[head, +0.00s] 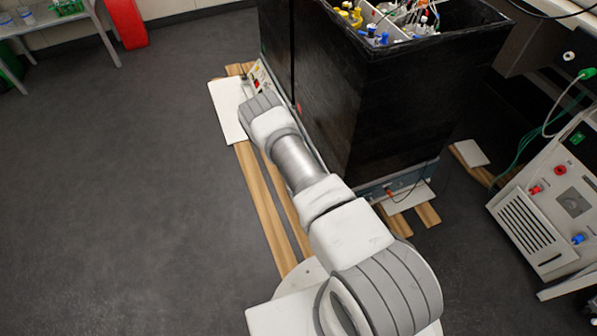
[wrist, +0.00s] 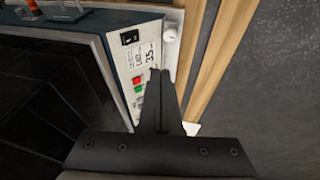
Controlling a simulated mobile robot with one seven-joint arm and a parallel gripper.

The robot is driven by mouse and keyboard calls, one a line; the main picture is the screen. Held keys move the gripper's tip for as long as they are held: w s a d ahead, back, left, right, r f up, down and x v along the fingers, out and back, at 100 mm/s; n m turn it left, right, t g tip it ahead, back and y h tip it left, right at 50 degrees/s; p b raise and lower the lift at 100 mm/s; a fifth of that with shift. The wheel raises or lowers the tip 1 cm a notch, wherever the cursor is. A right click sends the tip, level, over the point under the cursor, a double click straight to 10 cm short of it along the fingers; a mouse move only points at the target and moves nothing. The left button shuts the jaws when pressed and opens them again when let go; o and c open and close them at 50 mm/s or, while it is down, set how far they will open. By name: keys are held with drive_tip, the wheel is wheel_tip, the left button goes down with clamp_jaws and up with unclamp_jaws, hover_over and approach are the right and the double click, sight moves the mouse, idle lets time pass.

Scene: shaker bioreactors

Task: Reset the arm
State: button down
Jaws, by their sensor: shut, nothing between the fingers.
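My arm reaches out from the bottom of the head view to the front of a shaker. Its far end is beside the shaker's control panel (head: 259,78); the fingers are hidden there. In the wrist view my gripper (wrist: 160,73) is shut and empty, its dark fingers together in front of the panel (wrist: 122,62). I cannot tell whether the fingertips touch the panel.
A tall black box (head: 400,100) stands right of my arm, with bottles and tubing in its open top. Wooden beams (head: 262,205) and a white plate (head: 228,110) lie on the floor. A grey device (head: 545,210) is at right. The floor at left is clear.

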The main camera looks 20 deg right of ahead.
drive_tip(key=w+a+r, duration=0.1)
drive_tip(key=w+r, duration=0.2)
drive_tip(key=r, duration=0.7)
drive_tip(key=w+a+r+m+y, duration=0.1)
drive_tip(key=w+a+r, duration=0.15)
drive_tip(key=r, duration=0.65)
drive_tip(key=w+a+r, duration=0.1)
drive_tip(key=w+r, duration=0.3)
drive_tip(key=r, duration=0.6)
drive_tip(key=s+a+r+y, duration=0.1)
drive_tip(key=s+r, duration=0.3)
drive_tip(key=r, duration=0.5)
drive_tip(key=s+a+r+t, duration=0.1)
drive_tip(key=s+r, duration=0.4)
drive_tip(key=r, duration=0.5)
drive_tip(key=s+a+r+y, duration=0.15)
drive_tip(key=s+r, duration=0.25)
drive_tip(key=r, duration=0.5)
drive_tip(key=s+r+n+t, duration=0.1)
drive_tip(key=s+r, duration=0.3)
drive_tip(key=s, duration=0.5)
drive_tip(key=s+r, duration=0.4)
drive_tip(key=s, duration=0.6)
wheel_tip(320, 180, up, 22)
drive_tip(key=p, duration=2.2)
drive_tip(key=shift+w+a+h+p, duration=0.35)
drive_tip(key=shift+a+h+p, duration=0.05)
drive_tip(key=shift+h, duration=0.05)
